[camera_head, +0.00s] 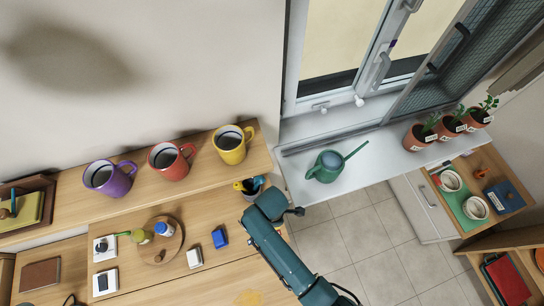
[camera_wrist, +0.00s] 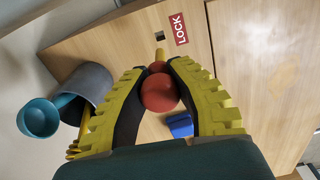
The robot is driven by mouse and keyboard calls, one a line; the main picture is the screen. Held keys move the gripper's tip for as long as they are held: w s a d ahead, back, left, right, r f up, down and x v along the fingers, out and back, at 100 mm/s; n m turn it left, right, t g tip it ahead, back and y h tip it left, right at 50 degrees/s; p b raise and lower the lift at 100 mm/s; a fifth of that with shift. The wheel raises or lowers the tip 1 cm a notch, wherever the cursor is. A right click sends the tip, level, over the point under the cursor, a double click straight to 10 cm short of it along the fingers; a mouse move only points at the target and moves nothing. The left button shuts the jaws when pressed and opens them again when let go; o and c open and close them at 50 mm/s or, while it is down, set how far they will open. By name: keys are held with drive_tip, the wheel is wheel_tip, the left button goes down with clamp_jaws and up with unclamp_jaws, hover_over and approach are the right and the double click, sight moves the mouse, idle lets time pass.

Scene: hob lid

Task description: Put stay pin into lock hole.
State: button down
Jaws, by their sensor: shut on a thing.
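My gripper (camera_wrist: 158,66) is shut on the stay pin (camera_wrist: 160,92) in the wrist view. The pin shows a round red knob between the yellow fingers, with a smaller red part and a yellow shaft (camera_wrist: 160,54) beyond it. The lock hole (camera_wrist: 159,36) is a small dark square in the wooden surface, beside a red LOCK label (camera_wrist: 179,29). The shaft's visible end appears just short of the hole in the picture; the depth between them cannot be told. In the head view my teal arm hides the pin and the hole.
A grey pot (camera_wrist: 88,82) with a teal ladle (camera_wrist: 38,118) stands left of my fingers. A blue object (camera_wrist: 180,125) lies close to the right finger. In the head view, mugs (camera_head: 230,146) line the shelf and a green watering can (camera_head: 328,166) stands by the window.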

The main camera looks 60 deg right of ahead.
drive_tip(key=shift+r, duration=0.2)
wheel_tip(320, 180, down, 6)
drive_tip(key=b, duration=0.4)
drive_tip(key=shift+f, duration=0.1)
drive_tip(key=shift+p, duration=0.75)
idle(1.1)
drive_tip(key=shift+f, duration=0.1)
drive_tip(key=shift+f+b, duration=0.3)
drive_tip(key=shift+b, duration=0.05)
wheel_tip(320, 180, down, 6)
drive_tip(key=b, duration=0.4)
idle(1.9)
drive_tip(key=c, duration=1)
unclamp_jaws()
drive_tip(key=shift+o, duration=0.2)
